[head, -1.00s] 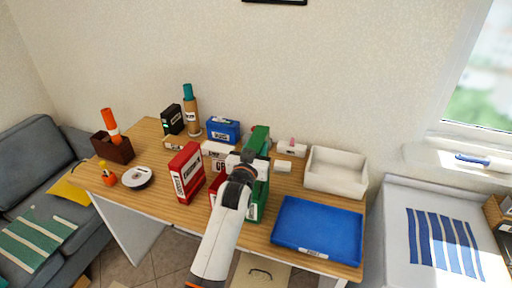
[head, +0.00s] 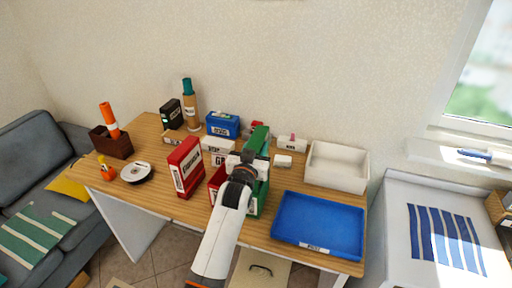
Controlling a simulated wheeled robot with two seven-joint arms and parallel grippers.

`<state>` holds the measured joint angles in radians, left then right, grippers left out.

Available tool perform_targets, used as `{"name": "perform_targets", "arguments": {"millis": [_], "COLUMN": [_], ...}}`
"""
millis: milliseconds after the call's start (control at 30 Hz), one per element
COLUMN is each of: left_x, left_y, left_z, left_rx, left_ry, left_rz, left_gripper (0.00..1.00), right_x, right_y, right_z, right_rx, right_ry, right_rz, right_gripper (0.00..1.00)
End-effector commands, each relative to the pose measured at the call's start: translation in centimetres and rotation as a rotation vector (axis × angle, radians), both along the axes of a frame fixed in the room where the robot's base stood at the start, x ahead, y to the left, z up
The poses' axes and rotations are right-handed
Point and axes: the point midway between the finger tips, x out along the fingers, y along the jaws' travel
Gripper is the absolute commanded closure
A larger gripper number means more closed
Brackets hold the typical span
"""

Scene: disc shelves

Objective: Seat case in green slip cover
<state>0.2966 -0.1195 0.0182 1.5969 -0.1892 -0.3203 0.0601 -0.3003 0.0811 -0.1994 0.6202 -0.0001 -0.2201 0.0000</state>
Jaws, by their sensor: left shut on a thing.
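A green upright case-shaped piece (head: 259,137) rises just behind my left gripper (head: 244,161). The gripper is shut on it from the front, though the fingertips are hard to make out behind my wrist. More green (head: 263,194), which looks like the green slip cover, stands below and to the right of the gripper. My wrist hides most of it, so I cannot tell whether the case is inside the cover or above it. My right gripper is not in view.
A red box (head: 187,167) stands left, and another red piece (head: 216,178) sits close beside my wrist. A blue tray (head: 318,226) and a white bin (head: 337,167) lie right. White boxes and a blue box (head: 222,125) stand behind. The table's front left is fairly clear.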

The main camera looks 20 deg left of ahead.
Motion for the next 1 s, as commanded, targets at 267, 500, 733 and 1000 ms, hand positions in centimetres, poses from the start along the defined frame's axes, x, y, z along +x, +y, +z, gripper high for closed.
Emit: {"name": "perform_targets", "arguments": {"millis": [267, 500, 733, 1000], "left_x": [0.0, 0.0, 0.0, 0.0], "left_y": [0.0, 0.0, 0.0, 0.0], "left_z": [-0.7, -1.3, -1.9, -2.5], "left_rx": [0.0, 0.0, 0.0, 0.0], "left_ry": [-0.003, -0.003, -0.003, -0.003], "left_rz": [0.0, 0.0, 0.0, 0.0], "left_gripper": [1.0, 1.0, 1.0, 1.0], "right_x": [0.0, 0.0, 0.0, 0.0], "right_y": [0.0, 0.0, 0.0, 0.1], "right_z": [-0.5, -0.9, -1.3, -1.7], "right_rx": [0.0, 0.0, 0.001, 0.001], "right_ry": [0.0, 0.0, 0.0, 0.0], "right_rz": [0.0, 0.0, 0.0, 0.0], "right_gripper": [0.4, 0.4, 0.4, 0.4]}}
